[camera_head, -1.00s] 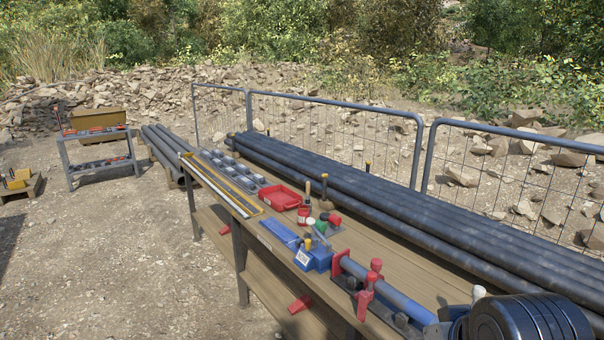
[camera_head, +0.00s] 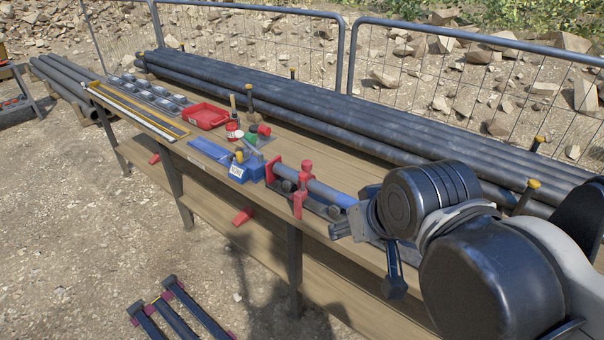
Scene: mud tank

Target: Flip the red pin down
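A blue and grey clamp device (camera_head: 325,191) lies on the wooden bench. A red upright pin with a rounded head (camera_head: 304,178) stands on it, near its middle. A second red part (camera_head: 273,170) sits at its left end. I cannot tell for sure which red part is the task's pin. My gripper (camera_head: 366,257) is at the bench's front edge, to the right of and below the red parts in the picture. Its two dark fingers look spread apart, with nothing seen between them. My dark arm links hide the device's right end.
The bench (camera_head: 350,165) also holds a red tray (camera_head: 205,115), a blue box (camera_head: 240,170) and small tools. Long black pipes (camera_head: 330,125) lie behind it, before a wire fence (camera_head: 250,55). A dark frame (camera_head: 180,312) is on the ground in front.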

